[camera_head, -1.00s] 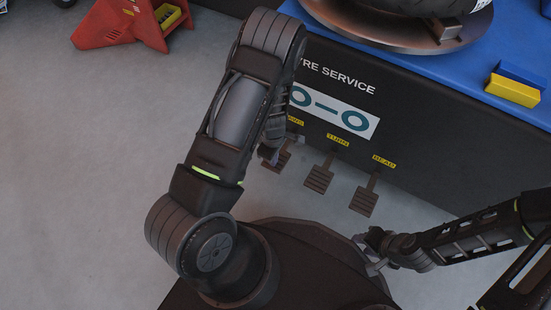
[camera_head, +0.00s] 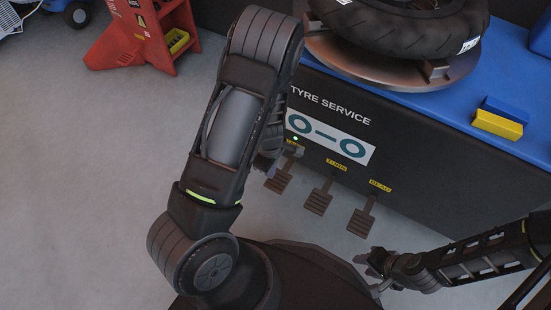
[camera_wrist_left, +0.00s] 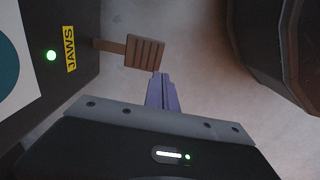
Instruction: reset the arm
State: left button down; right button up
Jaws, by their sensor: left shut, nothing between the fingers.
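My left arm rises through the middle of the head view, and its gripper (camera_head: 267,162) is mostly hidden behind the forearm. In the left wrist view its purple-grey fingers (camera_wrist_left: 161,92) are shut with nothing between them. Their tips appear just below the brown JAWS pedal (camera_wrist_left: 146,52), with no clear contact. That pedal also shows in the head view (camera_head: 279,180). A green light (camera_wrist_left: 51,56) is lit beside the yellow JAWS label (camera_wrist_left: 70,48). My right gripper (camera_head: 374,270) is low at the right, apparently empty; its finger gap is unclear.
The dark tyre service cabinet (camera_head: 420,165) has a TURN pedal (camera_head: 318,198) and a BEAD pedal (camera_head: 361,222). Its blue top carries a tyre (camera_head: 400,40) on a turntable and a yellow block (camera_head: 497,124). A red stand (camera_head: 150,45) is at the back left. The left floor is clear.

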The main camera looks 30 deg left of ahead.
dwell(0.3)
